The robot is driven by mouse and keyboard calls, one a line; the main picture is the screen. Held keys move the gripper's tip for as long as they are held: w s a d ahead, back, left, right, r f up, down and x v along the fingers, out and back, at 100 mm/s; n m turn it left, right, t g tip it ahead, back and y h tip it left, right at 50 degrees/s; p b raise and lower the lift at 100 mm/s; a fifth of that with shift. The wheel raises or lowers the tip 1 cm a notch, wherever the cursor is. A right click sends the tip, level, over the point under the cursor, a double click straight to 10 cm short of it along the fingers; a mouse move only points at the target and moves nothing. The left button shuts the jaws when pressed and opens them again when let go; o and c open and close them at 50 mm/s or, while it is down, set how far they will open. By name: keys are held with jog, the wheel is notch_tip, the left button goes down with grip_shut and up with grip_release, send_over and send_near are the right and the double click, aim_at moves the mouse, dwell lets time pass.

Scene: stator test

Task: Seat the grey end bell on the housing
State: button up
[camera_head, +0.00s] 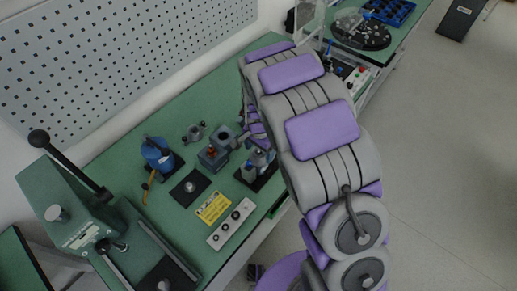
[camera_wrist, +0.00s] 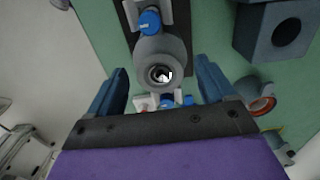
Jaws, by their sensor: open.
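A round grey part (camera_wrist: 160,62) with a dark central bore, which looks like the end bell, sits in a fixture with blue-tipped clamps (camera_wrist: 150,21) in the wrist view. I cannot tell where the housing begins below it or whether the two are flush. My gripper (camera_wrist: 162,88) is open, with one blue finger to each side of this grey part and slightly below it in the picture. Nothing is held between the fingers. In the head view the fixture (camera_head: 251,174) stands on a black plate near the bench's front edge, partly hidden by my arm.
A grey block with a round hole (camera_wrist: 284,34) stands right of the fixture in the wrist view. On the green bench are a blue device (camera_head: 157,153), a black mat (camera_head: 181,193), a yellow label (camera_head: 213,208), a button strip (camera_head: 232,223) and a green lever press (camera_head: 75,215).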

notch_tip(320, 180, up, 17)
jog(key=p, duration=0.2)
dwell(0.4)
jog(key=shift+r, duration=0.1)
dwell(0.6)
jog(key=s+d+r+n, duration=0.2)
jog(key=s+d+r, duration=0.1)
jog(key=s+d, duration=0.4)
jog(key=s+d+r+n, duration=0.1)
jog(key=s+d+r, duration=0.3)
jog(key=s, duration=0.4)
jog(key=s+d+n+g, duration=0.1)
jog(key=s+d+n, duration=0.1)
jog(key=s, duration=0.7)
jog(key=s+d+n, duration=0.2)
jog(key=s, duration=0.7)
jog(key=shift+f+n+g, duration=0.3)
jog(key=shift+f+g, duration=0.05)
jog(key=shift+g, duration=0.05)
jog(key=shift+w, duration=0.1)
